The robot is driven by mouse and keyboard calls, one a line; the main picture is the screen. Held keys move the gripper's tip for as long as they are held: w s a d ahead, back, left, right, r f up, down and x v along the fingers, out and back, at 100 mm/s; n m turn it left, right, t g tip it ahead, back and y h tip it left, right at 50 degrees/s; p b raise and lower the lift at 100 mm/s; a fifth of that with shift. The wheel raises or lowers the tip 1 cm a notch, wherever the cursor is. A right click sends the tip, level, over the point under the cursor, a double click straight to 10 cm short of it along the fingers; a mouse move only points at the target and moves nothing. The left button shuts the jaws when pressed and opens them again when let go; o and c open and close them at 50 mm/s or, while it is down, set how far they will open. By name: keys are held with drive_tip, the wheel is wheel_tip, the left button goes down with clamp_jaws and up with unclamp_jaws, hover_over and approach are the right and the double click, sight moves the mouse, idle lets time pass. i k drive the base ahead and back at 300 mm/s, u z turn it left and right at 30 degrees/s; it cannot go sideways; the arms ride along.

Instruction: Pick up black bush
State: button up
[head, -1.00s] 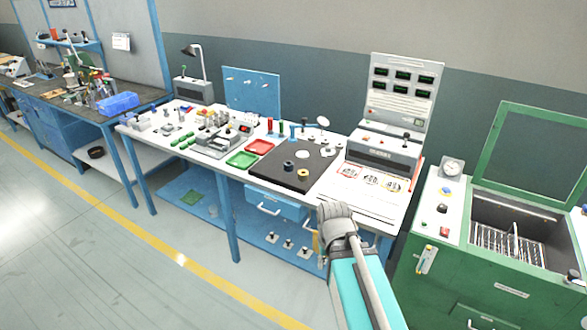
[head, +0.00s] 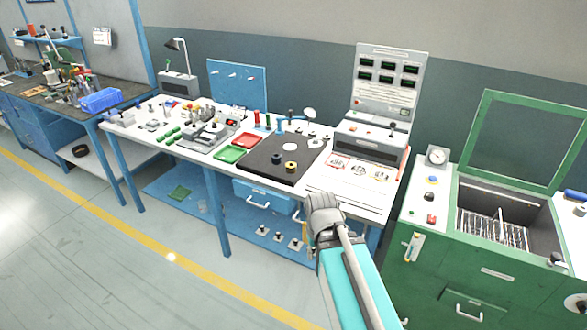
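A small black ring-shaped part (head: 277,158), which looks like the black bush, stands on the dark mat (head: 262,172) on the white-topped bench. A yellowish ring-shaped part with a dark centre (head: 291,167) stands just to its right and nearer to me. A white round piece lies behind them on the mat. My arm reaches up from the bottom of the head view and ends in a grey joint in front of the bench's front edge, well short of the black part. My gripper's fingers do not show.
Red (head: 247,141) and green (head: 229,154) trays lie left of the mat. A grey instrument with a display panel (head: 389,80) stands to its right. Left of the trays are fixtures and small parts. An open green machine (head: 440,235) stands right of the bench. Floor in front is clear.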

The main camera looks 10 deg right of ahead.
sight(276, 159)
drive_tip(key=u, duration=0.4)
drive_tip(key=i, duration=1.1)
drive_tip(key=z, duration=0.45)
